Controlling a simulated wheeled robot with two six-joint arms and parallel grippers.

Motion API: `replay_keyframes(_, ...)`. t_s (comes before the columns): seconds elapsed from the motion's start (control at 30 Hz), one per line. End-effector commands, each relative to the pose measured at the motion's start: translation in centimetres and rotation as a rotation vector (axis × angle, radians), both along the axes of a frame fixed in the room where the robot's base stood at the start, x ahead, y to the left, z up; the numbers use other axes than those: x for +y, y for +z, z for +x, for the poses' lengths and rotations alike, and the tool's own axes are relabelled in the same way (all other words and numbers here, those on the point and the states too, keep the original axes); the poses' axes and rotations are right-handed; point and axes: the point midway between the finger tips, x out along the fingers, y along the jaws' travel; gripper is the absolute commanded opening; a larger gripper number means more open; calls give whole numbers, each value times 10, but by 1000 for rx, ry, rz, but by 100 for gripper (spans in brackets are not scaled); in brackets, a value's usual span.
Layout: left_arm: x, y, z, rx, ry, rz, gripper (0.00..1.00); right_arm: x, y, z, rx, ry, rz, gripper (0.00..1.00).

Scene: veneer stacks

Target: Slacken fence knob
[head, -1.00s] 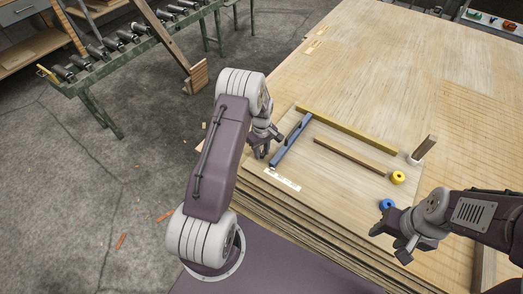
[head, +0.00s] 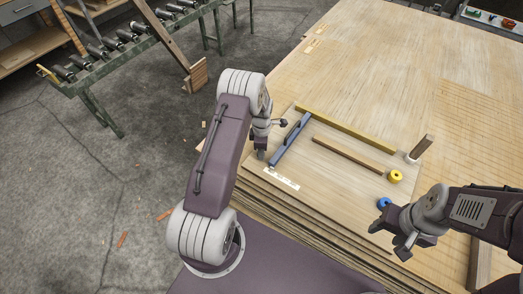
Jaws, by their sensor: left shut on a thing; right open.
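A blue-grey fence bar (head: 291,140) with a raised handle lies near the left edge of the veneer stack. My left gripper (head: 272,138) is low at the left of the bar, close to its side. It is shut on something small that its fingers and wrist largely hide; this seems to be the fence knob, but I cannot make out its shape. My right gripper (head: 388,222) is open and empty above the stack's front right part, beside the blue ring (head: 383,203).
A yellow strip (head: 345,125) and a brown strip (head: 347,154) lie on the top sheet. A yellow ring (head: 396,176) and an upright wooden block (head: 420,147) are at the right. A white scale label (head: 281,178) is near the front edge.

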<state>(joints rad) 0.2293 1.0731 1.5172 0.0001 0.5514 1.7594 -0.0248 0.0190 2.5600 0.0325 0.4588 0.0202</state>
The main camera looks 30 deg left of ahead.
Motion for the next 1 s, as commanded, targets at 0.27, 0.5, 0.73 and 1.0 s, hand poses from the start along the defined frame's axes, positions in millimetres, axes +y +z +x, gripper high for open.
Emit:
replay_keyframes(0.27,1,0,1,-2,121,1,0,0,2,0,0,0,0,50)
replay_keyframes(0.5,1,0,1,-2,164,1,0,0,2,0,0,0,0,50)
replay_keyframes(0.73,1,0,1,-2,171,1,0,0,2,0,0,0,0,50)
replay_keyframes(1.0,1,0,1,-2,170,0,52,0,2,0,0,0,0,50)
